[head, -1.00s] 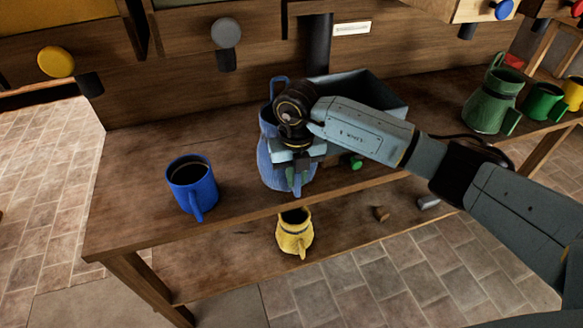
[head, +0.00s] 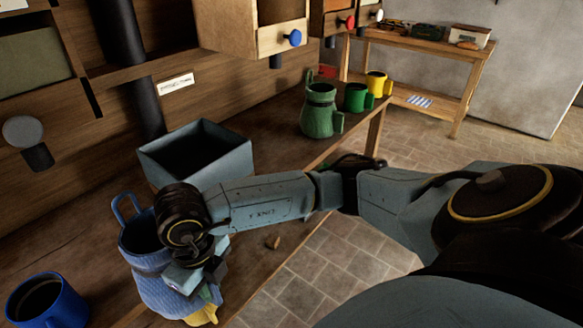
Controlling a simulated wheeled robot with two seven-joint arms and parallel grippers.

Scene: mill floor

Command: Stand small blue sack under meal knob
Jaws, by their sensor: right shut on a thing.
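The small blue sack (head: 160,290), pale blue and woven with a loop at its top, is at the lower left of the head view, roughly upright. My right gripper (head: 203,282) is shut on its right side, and my wrist hides part of it. I cannot tell whether its base touches the bench. Above the bench are a grey knob (head: 24,131), a blue knob (head: 295,38) and a red knob (head: 350,22). I cannot tell which is the meal knob. My left gripper is not in view.
A blue mug (head: 45,303) stands left of the sack. A grey open bin (head: 225,162) stands behind it. A green sack (head: 319,112), a green mug (head: 357,97) and a yellow mug (head: 378,82) stand farther right. A yellow thing (head: 203,316) shows below the blue sack.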

